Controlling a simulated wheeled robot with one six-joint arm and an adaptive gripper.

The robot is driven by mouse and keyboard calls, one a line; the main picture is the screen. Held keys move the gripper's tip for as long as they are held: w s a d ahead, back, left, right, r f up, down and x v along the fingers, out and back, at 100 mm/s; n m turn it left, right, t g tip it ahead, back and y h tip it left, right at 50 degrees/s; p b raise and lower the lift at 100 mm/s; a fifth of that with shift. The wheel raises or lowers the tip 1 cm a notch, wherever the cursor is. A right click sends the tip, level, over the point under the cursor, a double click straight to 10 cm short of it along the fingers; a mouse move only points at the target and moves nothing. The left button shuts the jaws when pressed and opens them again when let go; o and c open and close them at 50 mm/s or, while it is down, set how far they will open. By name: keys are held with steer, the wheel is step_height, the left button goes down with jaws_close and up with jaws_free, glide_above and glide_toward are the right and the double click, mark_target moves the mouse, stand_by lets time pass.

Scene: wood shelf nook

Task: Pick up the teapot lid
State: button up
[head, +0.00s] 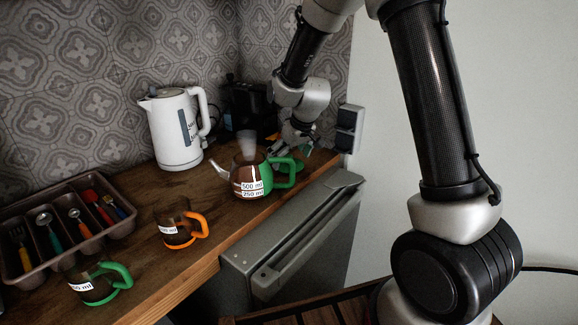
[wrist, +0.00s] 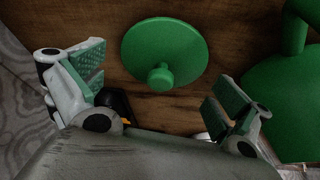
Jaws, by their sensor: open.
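The green teapot lid (wrist: 165,48) is a round disc with a knob (wrist: 160,77) in the wrist view, against the wooden counter. Its knob points towards my gripper. My gripper (wrist: 157,88) is open, one finger on each side of the knob and apart from it. In the head view my gripper (head: 292,140) is behind the teapot. The teapot (head: 246,182) has a clear body with measure labels and a green handle; a green part of it (wrist: 292,90) seems to fill the right of the wrist view. The lid is not clearly visible in the head view.
A white kettle (head: 172,130) stands behind left of the teapot, with a dark appliance (head: 250,108) near the back corner. An orange-handled mug (head: 175,228), a green-handled mug (head: 95,285) and a cutlery tray (head: 40,212) stand at the left. A wall socket box (head: 348,125) is close right.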

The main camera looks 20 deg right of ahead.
steer(key=shift+c, duration=0.4)
steer(key=shift+s, duration=0.1)
steer(key=c, duration=1.2)
steer(key=shift+s, duration=0.15)
steer(key=shift+c, duration=1.4)
